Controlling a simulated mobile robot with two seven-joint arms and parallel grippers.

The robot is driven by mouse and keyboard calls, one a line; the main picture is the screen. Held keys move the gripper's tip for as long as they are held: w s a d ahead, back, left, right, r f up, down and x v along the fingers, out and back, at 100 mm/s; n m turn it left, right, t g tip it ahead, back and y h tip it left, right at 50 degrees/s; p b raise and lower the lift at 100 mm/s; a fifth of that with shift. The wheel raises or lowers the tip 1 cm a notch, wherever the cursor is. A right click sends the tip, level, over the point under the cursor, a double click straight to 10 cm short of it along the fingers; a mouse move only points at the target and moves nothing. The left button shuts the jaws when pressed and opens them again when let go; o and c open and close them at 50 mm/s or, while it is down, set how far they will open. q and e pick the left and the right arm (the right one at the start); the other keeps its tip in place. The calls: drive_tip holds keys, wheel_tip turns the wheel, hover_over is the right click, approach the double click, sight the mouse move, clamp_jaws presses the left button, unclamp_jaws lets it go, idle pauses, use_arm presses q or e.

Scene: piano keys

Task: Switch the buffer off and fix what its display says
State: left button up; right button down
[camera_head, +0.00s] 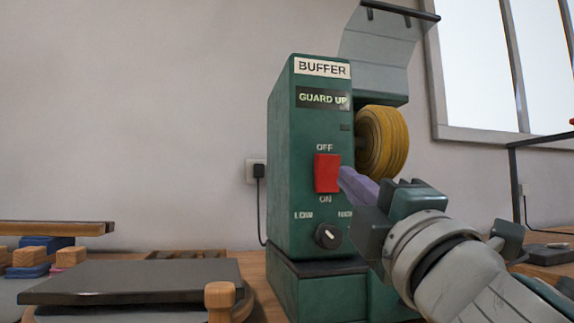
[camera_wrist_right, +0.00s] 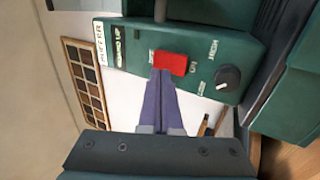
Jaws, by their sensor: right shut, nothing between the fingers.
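The green buffer (camera_head: 290,160) stands upright on the bench. Its display (camera_head: 322,99) reads GUARD UP. The red switch (camera_head: 327,173) sits between OFF above and ON below; I cannot tell which way it is tipped. The clear grey guard (camera_head: 378,60) is raised above the yellow wheel (camera_head: 382,143). The knob (camera_head: 327,236) is below the switch, between LOW and HIGH. My right gripper (camera_head: 344,178) is shut and empty, its purple fingertips at the switch's right edge. In the right wrist view the fingertips (camera_wrist_right: 162,76) overlap the red switch (camera_wrist_right: 172,63); contact is unclear. My left gripper is out of view.
A plug (camera_head: 258,171) with a black cord sits in a wall socket left of the buffer. A dark flat plate (camera_head: 140,278) and a wooden peg (camera_head: 219,300) are at front left, with blocks (camera_head: 45,245) behind. A black frame (camera_head: 514,190) stands at right.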

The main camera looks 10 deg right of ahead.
sight(331, 163)
drive_tip(key=shift+x, duration=2.15)
